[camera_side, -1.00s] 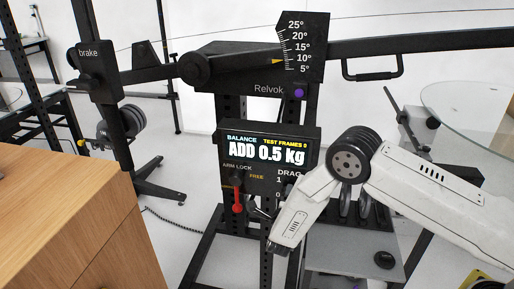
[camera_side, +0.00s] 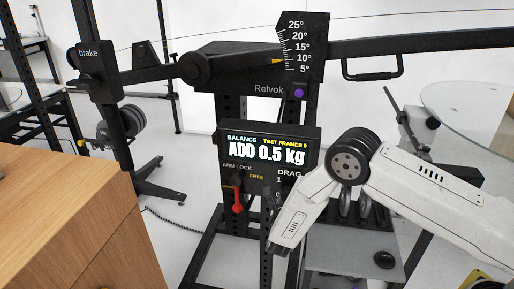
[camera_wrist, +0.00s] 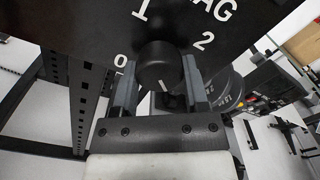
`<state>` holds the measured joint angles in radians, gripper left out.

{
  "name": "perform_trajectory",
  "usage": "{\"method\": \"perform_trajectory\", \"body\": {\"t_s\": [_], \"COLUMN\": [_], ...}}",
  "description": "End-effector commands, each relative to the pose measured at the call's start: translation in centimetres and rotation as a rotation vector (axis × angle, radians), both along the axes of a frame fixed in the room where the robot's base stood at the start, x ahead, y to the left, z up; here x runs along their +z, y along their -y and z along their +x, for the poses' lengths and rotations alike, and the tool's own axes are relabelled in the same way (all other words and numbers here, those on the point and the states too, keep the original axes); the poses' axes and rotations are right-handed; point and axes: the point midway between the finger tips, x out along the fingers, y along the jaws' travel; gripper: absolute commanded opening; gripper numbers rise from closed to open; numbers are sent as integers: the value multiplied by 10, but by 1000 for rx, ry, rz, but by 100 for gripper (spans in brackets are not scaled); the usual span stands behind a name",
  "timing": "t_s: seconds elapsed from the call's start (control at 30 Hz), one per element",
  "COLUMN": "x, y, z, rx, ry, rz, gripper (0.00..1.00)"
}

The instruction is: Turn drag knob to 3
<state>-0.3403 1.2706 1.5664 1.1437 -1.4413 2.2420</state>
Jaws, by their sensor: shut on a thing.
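The drag knob (camera_wrist: 156,66) is a round black knob with a white mark on its face, pointing down and slightly right in the wrist view. Around it I see 0 at left, 1 at upper left and 2 at upper right; no 3 is visible. My gripper (camera_wrist: 160,72) is shut on the knob, one finger on each side. In the side view my gripper (camera_side: 271,196) is at the lower right of the black control panel (camera_side: 226,180), under the DRAG label, and hides the knob and part of its scale.
A red arm lock lever (camera_side: 237,203) hangs left of my gripper, close by. A tilt scale (camera_side: 305,43) stands above. A wooden cabinet (camera_side: 65,215) fills the lower left.

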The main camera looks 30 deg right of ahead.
Motion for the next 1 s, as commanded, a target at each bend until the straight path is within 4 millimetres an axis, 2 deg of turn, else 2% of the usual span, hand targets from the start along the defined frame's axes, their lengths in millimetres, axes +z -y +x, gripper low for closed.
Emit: {"method": "perform_trajectory", "body": {"t_s": [0.63,0.67,0.7,0.77,1.0], "x": [0,0,0,0,0], "y": [-1,-1,-1,-1,0], "z": [0,0,0,0,0], "rx": [0,0,0,0,0], "ry": [58,58,58,57,56], "rz": [58,58,58,57,56], "gripper": [0,60,73,92,93]}}
